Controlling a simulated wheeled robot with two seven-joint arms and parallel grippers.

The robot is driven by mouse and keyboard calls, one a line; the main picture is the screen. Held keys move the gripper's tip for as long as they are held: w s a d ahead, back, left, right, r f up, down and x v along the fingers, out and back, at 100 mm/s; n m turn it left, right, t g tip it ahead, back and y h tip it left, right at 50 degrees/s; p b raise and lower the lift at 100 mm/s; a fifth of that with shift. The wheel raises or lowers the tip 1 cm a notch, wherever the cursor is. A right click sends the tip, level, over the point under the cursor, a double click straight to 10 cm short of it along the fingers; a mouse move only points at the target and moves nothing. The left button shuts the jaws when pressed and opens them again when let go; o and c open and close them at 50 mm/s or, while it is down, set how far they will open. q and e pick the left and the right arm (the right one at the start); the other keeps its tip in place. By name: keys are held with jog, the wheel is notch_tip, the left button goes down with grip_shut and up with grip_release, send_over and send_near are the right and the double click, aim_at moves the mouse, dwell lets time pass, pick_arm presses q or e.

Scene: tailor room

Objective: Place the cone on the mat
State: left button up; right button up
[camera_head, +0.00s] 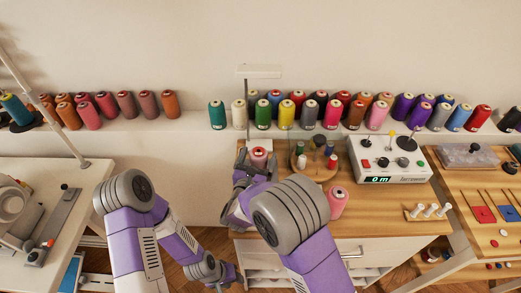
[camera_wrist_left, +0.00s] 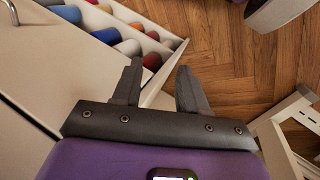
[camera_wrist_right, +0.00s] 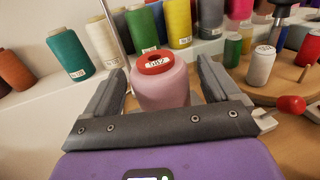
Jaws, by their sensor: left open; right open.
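A pink thread cone with a red top (camera_head: 259,158) stands at the back left of the wooden worktable. In the right wrist view this cone (camera_wrist_right: 162,85) stands between the fingers of my right gripper (camera_wrist_right: 160,88), which is open around it. A second pink cone (camera_head: 337,203) stands on the worktable, right of my right arm. My left gripper (camera_head: 225,275) is open and empty, low beside the worktable. The left wrist view shows the left gripper (camera_wrist_left: 158,85) above the floor. I cannot make out a mat for certain.
Many thread cones line the wall ledge (camera_head: 195,122). A round wooden spool stand (camera_head: 316,167) and a white winder box (camera_head: 388,160) stand right of the right gripper. A thin pole (camera_head: 247,105) rises behind it.

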jog(key=p+v, duration=0.1)
jog(key=v, duration=0.8)
